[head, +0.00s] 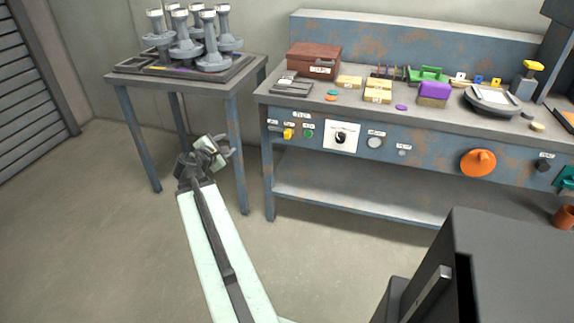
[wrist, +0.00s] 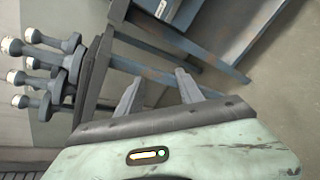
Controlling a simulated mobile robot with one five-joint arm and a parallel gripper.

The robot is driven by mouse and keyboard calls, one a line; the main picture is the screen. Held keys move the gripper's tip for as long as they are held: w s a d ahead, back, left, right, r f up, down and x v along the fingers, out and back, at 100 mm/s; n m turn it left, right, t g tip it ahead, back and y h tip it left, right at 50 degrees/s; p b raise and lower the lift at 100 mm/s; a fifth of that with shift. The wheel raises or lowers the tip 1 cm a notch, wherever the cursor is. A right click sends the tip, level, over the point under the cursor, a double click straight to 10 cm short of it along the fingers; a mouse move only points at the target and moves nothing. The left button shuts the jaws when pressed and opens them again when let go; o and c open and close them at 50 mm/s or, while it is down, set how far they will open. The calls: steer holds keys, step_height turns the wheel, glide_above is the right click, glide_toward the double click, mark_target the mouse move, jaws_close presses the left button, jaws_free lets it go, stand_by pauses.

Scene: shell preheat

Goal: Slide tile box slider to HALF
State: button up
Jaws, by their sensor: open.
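My gripper (head: 212,150) is open and empty, in the air in front of the small side table and left of the workbench. In the wrist view its two fingers stand apart (wrist: 155,85) with nothing between them. I cannot read which part is the tile box slider. A yellow knob (head: 288,133) sits on the left of the workbench's blue front panel, among small labels. A reddish-brown box (head: 313,60) with a white label stands at the back left of the workbench top. My gripper is apart from both, lower and to their left.
The side table (head: 180,85) bears a dark tray with several grey pillars with white tops. The workbench (head: 330,187) has a low shelf and, on its panel, a green button, a dial and an orange knob (head: 478,162). The floor before the bench is clear.

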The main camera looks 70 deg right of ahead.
mark_target(287, 136)
steer(key=s+d+f+n+h+b, duration=0.2)
steer(key=s+d+f+n+b, duration=0.1)
steer(key=s+d+n+b, duration=0.4)
steer(key=s+d+f+n+h+b, duration=0.2)
steer(key=s+d+f+b, duration=0.1)
steer(key=s+d, duration=0.4)
steer(key=d, duration=0.4)
steer(key=s+d, duration=0.1)
steer(key=d, duration=0.1)
steer(key=shift+d, duration=0.3)
jaws_close()
